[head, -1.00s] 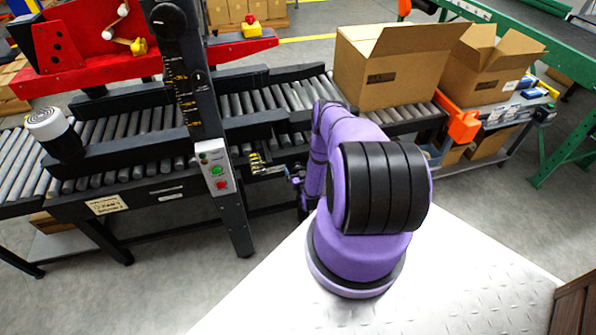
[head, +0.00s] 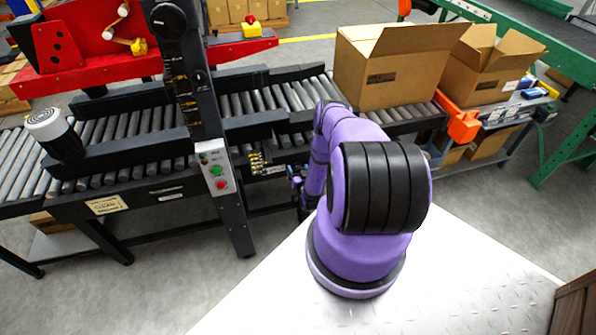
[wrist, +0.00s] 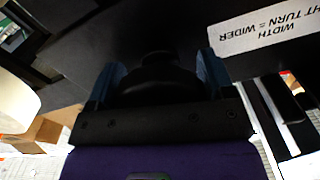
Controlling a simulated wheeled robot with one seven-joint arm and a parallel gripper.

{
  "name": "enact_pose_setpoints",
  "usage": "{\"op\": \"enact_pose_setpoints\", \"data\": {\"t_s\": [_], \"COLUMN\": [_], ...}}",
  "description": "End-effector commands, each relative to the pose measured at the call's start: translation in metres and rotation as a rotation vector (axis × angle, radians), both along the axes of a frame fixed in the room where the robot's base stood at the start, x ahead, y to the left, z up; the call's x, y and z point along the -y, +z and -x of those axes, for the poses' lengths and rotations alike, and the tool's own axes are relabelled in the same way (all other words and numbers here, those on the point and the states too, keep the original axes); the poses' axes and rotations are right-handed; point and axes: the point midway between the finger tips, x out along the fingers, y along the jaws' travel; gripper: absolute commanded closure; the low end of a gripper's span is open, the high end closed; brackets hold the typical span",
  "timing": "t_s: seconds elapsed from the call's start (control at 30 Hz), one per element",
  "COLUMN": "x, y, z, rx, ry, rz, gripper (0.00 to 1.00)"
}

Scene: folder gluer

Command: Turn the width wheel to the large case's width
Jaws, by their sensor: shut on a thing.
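In the wrist view, my gripper (wrist: 160,65) has its two blue fingers on either side of a dark rounded part, which I take to be the width wheel (wrist: 158,84). The fingers are closed on its sides. The wheel is black against a dark machine face, so its rim and turn angle are hard to read. A white label (wrist: 268,27) beside it reads upside down, with "WIDTH" and "TURN = WIDER". In the head view, only a small dark and blue bit of my gripper (head: 296,175) shows beside my purple arm; the wheel is hidden there.
The roller conveyor (head: 290,97) runs across behind my arm. A dark post with a scale and a button box (head: 216,170) stands left of it. A large open carton (head: 385,72) sits on the rollers, with another open carton (head: 487,68) at right.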

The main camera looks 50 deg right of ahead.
Motion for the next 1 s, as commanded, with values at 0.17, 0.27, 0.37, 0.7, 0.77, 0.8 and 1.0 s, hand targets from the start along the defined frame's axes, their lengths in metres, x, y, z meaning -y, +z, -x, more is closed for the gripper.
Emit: {"op": "enact_pose_setpoints", "data": {"t_s": [0.17, 0.27, 0.37, 0.7, 0.77, 0.8, 1.0], "x": [-0.0003, -0.0004, -0.0009, -0.0014, -0.0016, -0.0016, -0.0018], "y": [-0.0003, -0.0003, -0.0003, -0.0003, -0.0003, -0.0002, -0.0003], "z": [0.0007, 0.0008, 0.0006, 0.0004, 0.0005, 0.0004, 0.0004], "rx": [0.074, 0.114, 0.149, 0.228, 0.234, 0.237, 0.242], "ry": [-0.002, -0.002, -0.001, -0.002, -0.001, -0.001, 0.0], "rz": [-0.121, -0.187, -0.245, -0.375, -0.386, -0.391, -0.402], "gripper": [0.48, 0.48, 0.48, 0.48, 0.48, 0.48, 0.48]}}
